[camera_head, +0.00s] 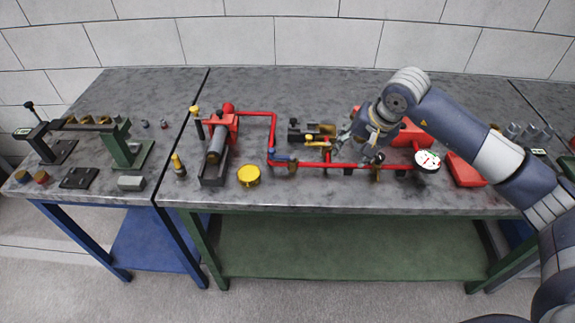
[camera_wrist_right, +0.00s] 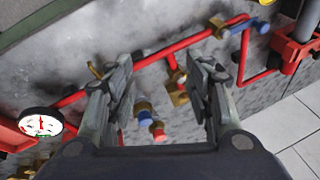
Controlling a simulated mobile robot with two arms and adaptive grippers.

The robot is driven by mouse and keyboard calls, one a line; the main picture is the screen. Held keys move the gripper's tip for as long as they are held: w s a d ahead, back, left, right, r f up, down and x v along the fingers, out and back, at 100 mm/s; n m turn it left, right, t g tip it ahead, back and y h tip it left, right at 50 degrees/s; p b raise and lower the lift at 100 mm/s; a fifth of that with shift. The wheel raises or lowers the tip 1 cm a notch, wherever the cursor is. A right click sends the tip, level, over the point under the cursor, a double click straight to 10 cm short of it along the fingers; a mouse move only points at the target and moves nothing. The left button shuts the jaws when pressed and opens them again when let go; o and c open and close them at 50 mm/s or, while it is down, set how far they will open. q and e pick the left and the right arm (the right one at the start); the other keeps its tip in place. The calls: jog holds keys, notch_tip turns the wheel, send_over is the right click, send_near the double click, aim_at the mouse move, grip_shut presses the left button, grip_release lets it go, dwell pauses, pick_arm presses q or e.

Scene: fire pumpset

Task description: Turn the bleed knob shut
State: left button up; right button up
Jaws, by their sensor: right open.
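The red pipework (camera_head: 335,165) of the pumpset runs along the bench. My right gripper (camera_head: 360,145) reaches in from the right and hangs over it. In the right wrist view its two fingers (camera_wrist_right: 163,95) stand wide apart with nothing gripped. Between them, lower down, shows a small brass fitting with a blue part (camera_wrist_right: 145,118) and a red knob-like end (camera_wrist_right: 157,131). A brass valve (camera_wrist_right: 178,92) on a red branch pipe is also between the fingers. I cannot tell for certain which part is the bleed knob. In the head view the gripper hides this area. My left gripper is out of view.
A white pressure gauge (camera_head: 427,161) stands right of the gripper. A blue handle (camera_head: 279,155) and a yellow round part (camera_head: 249,176) are to the left. A red pump with a grey cylinder (camera_head: 216,143) stands further left. The bench's front strip is mostly clear.

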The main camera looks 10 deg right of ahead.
jog(key=s+a+m+y, duration=0.1)
jog(key=a+y, duration=0.2)
jog(key=a, duration=0.5)
jog(key=s+a+r+m+y, duration=0.1)
jog(key=a+y, duration=0.3)
jog(key=a, duration=0.4)
jog(key=shift+s+a+r+m, duration=0.15)
jog(key=shift+s+a+m, duration=0.25)
jog(key=shift+s, duration=0.3)
